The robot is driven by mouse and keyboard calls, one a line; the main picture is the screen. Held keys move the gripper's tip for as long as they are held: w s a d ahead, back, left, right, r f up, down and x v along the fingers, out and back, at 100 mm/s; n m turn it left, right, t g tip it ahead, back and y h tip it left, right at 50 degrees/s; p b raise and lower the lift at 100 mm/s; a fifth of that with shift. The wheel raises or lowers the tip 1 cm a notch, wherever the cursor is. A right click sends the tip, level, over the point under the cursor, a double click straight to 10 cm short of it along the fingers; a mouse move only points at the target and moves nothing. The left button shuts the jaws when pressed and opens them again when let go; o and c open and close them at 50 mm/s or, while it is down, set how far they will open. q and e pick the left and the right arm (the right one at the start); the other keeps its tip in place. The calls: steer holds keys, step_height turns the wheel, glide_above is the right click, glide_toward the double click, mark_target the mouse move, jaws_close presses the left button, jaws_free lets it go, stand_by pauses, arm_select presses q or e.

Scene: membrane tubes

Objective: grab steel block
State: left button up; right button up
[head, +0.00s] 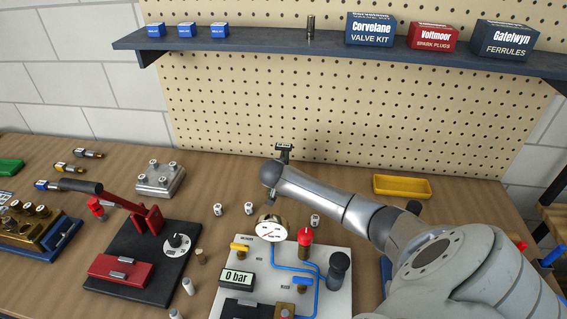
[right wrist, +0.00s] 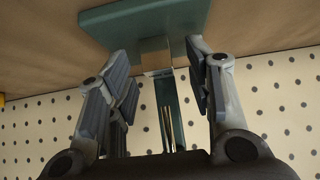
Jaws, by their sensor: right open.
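A grey steel block (head: 158,180) with several round studs on top sits on the bench, left of centre in the head view. My right arm reaches to the back middle of the bench, right of that block. My right gripper (right wrist: 164,72) is open, its fingers on either side of a dark teal stand (right wrist: 190,105) with a wide plate. A small pale metal piece (right wrist: 157,73) shows between the fingers by the stand; I cannot tell whether it is a separate block. My left gripper is out of view.
A red lever press (head: 120,268) and a gauge panel (head: 338,255) stand in front. Small white pieces (head: 217,209) lie between them and the pegboard (head: 330,110). A yellow tray (head: 401,186) is at the right. A shelf (head: 270,40) overhangs the back.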

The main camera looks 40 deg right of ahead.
jaws_close()
stand_by(0.3)
steer(key=shift+r, duration=0.1)
